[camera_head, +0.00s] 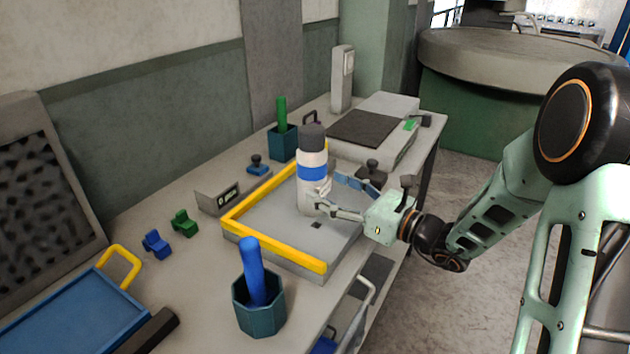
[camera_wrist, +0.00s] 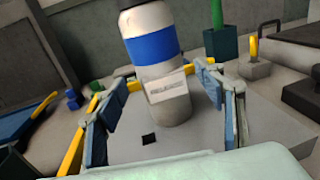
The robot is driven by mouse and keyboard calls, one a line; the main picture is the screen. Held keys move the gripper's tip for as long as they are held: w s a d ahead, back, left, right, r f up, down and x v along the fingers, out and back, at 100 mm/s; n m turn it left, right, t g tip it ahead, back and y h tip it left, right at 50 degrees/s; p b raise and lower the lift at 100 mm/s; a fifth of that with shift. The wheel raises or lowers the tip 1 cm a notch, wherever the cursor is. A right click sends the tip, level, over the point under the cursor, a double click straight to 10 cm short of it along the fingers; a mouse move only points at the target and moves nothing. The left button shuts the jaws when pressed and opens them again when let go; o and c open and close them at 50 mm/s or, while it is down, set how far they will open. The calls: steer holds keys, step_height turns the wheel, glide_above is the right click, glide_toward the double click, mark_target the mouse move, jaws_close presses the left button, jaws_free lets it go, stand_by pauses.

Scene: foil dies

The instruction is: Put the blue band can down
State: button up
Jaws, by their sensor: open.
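The blue band can (camera_head: 312,172) is a pale can with a dark grey cap and a wide blue band. It stands upright on the grey floor of a yellow-edged tray (camera_head: 272,250). In the wrist view the can (camera_wrist: 152,48) is cut off at the top and shows a pale label low on its side. My gripper (camera_head: 333,193) reaches in from the right, low beside the can. In the wrist view its blue-padded fingers (camera_wrist: 162,92) are spread apart, one on each side of the can's lower part.
A teal cup with a blue rod (camera_head: 258,312) stands in front of the tray, and another with a green rod (camera_head: 283,140) behind it. A small sign (camera_head: 222,196) stands left of the tray. A grey machine (camera_head: 375,135) is behind. Bare tray floor lies before the can.

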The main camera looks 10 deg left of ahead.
steer(key=v, duration=0.6)
steer(key=shift+s+d, duration=0.25)
steer(key=shift+d, duration=0.1)
